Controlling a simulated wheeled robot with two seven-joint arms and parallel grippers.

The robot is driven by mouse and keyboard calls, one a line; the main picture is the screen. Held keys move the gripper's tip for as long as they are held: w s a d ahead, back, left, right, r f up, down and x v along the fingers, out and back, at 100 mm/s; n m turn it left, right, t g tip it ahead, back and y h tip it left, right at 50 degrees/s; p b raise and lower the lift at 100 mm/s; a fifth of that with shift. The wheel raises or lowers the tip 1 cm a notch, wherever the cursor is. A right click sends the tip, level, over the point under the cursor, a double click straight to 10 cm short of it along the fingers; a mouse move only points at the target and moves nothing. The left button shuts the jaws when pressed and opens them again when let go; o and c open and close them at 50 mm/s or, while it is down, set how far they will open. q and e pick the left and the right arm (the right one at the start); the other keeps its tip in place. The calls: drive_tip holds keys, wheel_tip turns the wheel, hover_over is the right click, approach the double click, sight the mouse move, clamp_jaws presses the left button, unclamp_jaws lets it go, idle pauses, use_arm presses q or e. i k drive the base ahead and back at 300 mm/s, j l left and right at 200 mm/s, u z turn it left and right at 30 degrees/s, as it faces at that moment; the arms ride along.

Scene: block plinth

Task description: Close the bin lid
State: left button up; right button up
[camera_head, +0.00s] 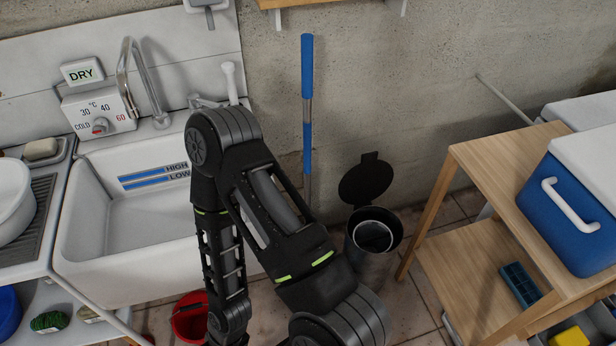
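The bin (368,268) is a grey cylinder with a dark rim, standing on the tiled floor right of the picture's middle. Its round black lid (365,180) is open, raised up behind the opening on the wall side. A pale-rimmed round inner container (374,237) shows inside the bin. One of my arms crosses the middle of the view, left of the bin, and hides part of the bin's lower left side. That arm bends at the top and runs down out of the bottom edge. Neither gripper shows.
A wooden shelf table (494,160) with a blue cooler (570,213) stands right of the bin. A white sink (130,230) is at left, with a red bucket (188,318) below. A blue-handled pole (307,70) leans on the wall. Some floor (405,295) is clear between bin and table.

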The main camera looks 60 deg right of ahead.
sight(363, 184)
drive_tip(key=z, duration=2.3)
drive_tip(key=i+l+z, duration=0.1)
drive_tip(key=i+z, duration=0.25)
drive_tip(key=i+l+z, duration=0.1)
drive_tip(key=z, duration=0.25)
drive_tip(key=i+z, duration=0.35)
drive_tip(key=k, duration=0.1)
